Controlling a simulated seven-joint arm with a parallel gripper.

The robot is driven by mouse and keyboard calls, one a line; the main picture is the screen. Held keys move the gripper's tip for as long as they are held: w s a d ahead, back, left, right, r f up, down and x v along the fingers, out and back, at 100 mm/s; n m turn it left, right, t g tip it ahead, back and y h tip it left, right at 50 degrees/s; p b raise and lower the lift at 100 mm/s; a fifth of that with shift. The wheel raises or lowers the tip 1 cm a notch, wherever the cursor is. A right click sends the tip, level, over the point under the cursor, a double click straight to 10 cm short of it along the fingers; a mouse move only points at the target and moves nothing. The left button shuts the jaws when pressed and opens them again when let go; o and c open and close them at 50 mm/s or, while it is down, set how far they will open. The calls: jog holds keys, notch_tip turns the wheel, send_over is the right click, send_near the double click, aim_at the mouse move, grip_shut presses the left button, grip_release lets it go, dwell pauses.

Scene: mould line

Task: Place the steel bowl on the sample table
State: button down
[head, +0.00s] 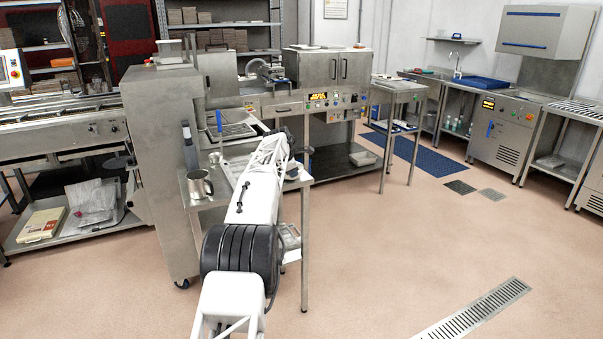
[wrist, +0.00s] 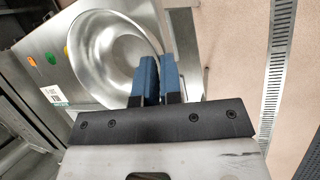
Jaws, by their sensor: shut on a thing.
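The steel bowl (wrist: 108,48) is a shiny round bowl at the upper left of the wrist view. My gripper (wrist: 159,70) has its blue fingers closed on the bowl's right rim. Under or behind the bowl is a flat steel surface (wrist: 45,38) with coloured dots and a label; I cannot tell if the bowl touches it. In the head view my arm reaches over a small steel table (head: 207,203), and the fingers and bowl are not clearly seen there. Another small steel table (head: 400,86) stands farther back to the right. No sign tells which is the sample table.
A tall steel cabinet (head: 165,150) stands to the left. A steel machine with buttons (head: 318,97) stands behind. The floor at the right is open, with a drain grate (head: 473,312).

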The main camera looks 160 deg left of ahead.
jog(key=c, duration=1.3)
grip_release()
jog(key=shift+f, duration=0.1)
jog(key=shift+v, duration=6.1)
jog(key=shift+o, duration=1)
